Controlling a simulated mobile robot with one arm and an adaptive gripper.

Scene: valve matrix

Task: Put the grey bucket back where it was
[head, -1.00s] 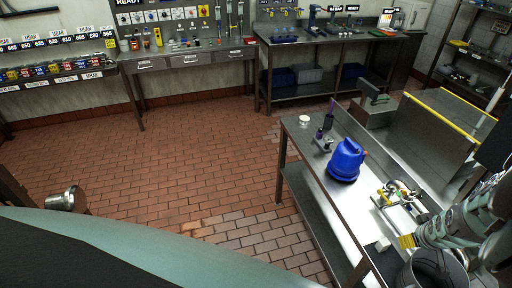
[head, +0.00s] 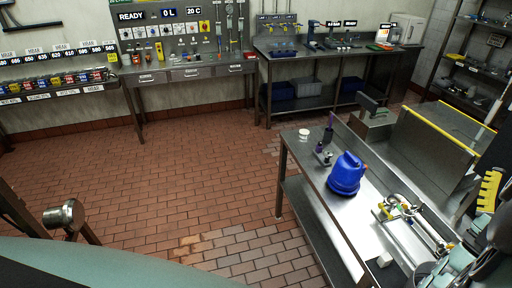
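I cannot make out a grey bucket for certain in the head view now. My arm fills the lower right corner and hides that end of the steel bench (head: 312,177). A toothed yellow part, which looks like a finger of my gripper (head: 489,190), shows at the right edge, above and right of the bench. The rest of the gripper is cut off or hidden, so its opening and any held thing do not show. A shiny metal cylinder (head: 64,215) is at the far left; I cannot tell whether it is a bucket.
A blue container (head: 346,174) stands on the bench, left of a pipe assembly with valves (head: 405,211). Small items, including a white round one (head: 303,133), sit at its far end. Workbenches (head: 190,73) line the back wall. The brick floor (head: 180,170) between is clear.

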